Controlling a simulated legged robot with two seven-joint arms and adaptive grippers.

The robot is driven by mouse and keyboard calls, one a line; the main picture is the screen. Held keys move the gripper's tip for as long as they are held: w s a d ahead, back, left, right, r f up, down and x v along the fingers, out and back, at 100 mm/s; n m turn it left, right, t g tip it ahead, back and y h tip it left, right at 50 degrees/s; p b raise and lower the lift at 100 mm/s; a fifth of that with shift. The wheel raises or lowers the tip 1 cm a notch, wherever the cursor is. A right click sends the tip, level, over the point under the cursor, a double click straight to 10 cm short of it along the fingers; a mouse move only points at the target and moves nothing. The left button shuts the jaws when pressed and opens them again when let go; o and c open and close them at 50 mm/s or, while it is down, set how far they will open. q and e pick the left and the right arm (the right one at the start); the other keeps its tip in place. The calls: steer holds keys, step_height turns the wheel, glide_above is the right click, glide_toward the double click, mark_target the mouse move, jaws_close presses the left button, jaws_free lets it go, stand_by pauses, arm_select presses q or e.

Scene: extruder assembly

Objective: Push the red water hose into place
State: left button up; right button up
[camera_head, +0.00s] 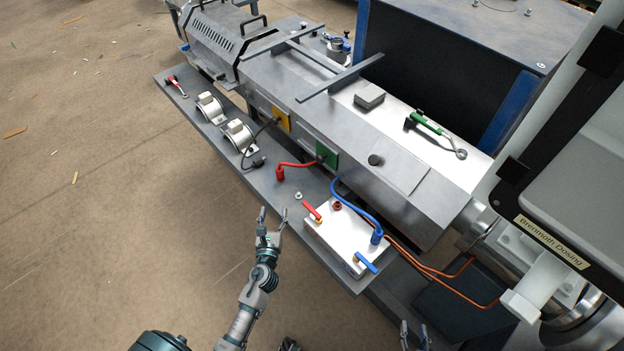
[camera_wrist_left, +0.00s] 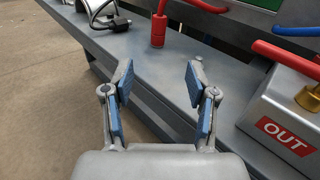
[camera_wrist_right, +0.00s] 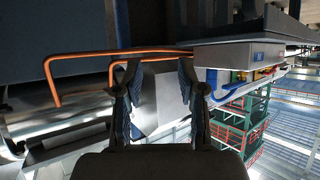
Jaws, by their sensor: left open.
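The red water hose (camera_head: 297,164) runs from the green plate (camera_head: 327,154) on the machine's side to a thick red end piece (camera_head: 280,175) standing on the grey ledge. That end piece also shows in the left wrist view (camera_wrist_left: 158,30), beyond the fingers. The white box (camera_head: 345,236) has a red port (camera_head: 337,206), a red-handled valve (camera_head: 312,211) and a connected blue hose (camera_head: 355,200). My left gripper (camera_head: 273,210) is open and empty, below and apart from the red end. My right gripper (camera_head: 415,325) is open and empty near the bottom edge; it also shows in the right wrist view (camera_wrist_right: 158,75).
A small nut-like part (camera_head: 298,195) lies on the ledge between the red end and the box. Silver clamps (camera_head: 238,136) and a dark cable (camera_head: 248,155) are further left. Orange pipes (camera_head: 440,272) run right of the box. The floor at left is mostly clear.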

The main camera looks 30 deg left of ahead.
mark_target(279, 173)
arm_select(q)
steer(key=shift+m, duration=0.3)
steer(key=x, duration=0.4)
steer(key=b+x, duration=0.1)
steer(key=x, duration=0.2)
steer(key=r+x, duration=0.1)
steer(key=x, duration=0.3)
steer(key=shift+w, duration=0.4)
steer(key=shift+w+a+b, duration=0.25)
steer(key=shift+w+b, duration=0.1)
steer(key=shift+w, duration=0.15)
steer(key=x, duration=0.2)
steer(key=b+x, duration=0.1)
steer(key=x, duration=0.1)
steer(key=shift+w+a+f, duration=0.2)
steer(key=shift+a+f, duration=0.05)
steer(key=shift+a, duration=0.1)
steer(key=shift+w+r, duration=0.1)
steer(key=shift+r, duration=0.15)
steer(key=c, duration=0.4)
jaws_close()
arm_select(e)
step_height(279, 173, up, 8)
steer(key=w+a+t+y, duration=0.1)
steer(key=w+t, duration=0.1)
steer(key=t, duration=0.4)
steer(key=shift+w+a+r, duration=0.15)
steer(key=shift+w+a, duration=0.1)
steer(key=shift+w, duration=0.15)
